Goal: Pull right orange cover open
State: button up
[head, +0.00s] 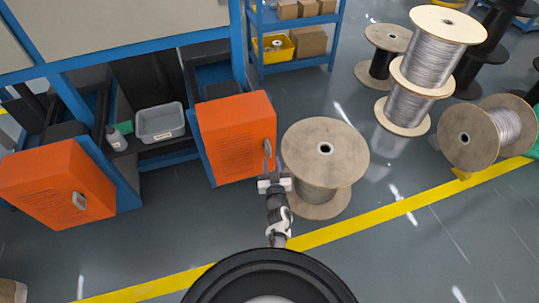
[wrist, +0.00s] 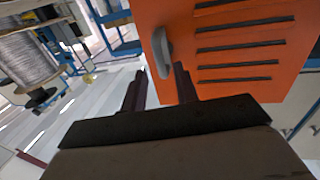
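The right orange cover (head: 228,145) is a box-like panel on the blue-framed machine and looks closed against it. Its grey handle (head: 269,148) is near the cover's right edge. My gripper (head: 272,164) is just below the handle in the head view. In the wrist view, the orange cover (wrist: 225,50) with dark slots fills the upper right. The grey handle (wrist: 163,52) shows just beyond the tips of my gripper (wrist: 157,76), closer to the right finger. The two dark fingers are spread apart with nothing held; I cannot tell whether the right one touches the handle.
A large wooden spool (head: 325,165) stands close to the right of my gripper. The left orange cover (head: 60,185) and a grey bin (head: 160,123) are to the left. More cable reels (head: 430,60) stand at the upper right. A yellow line (head: 390,212) crosses the floor.

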aim_at(270, 154)
jog(key=shift+w+a+b, duration=0.2)
jog(key=shift+w+b, duration=0.2)
jog(key=shift+w, duration=0.95)
jog(key=shift+w+a+b, duration=0.15)
jog(key=shift+w+b, duration=0.2)
jog(key=shift+w, duration=1)
grip_shut()
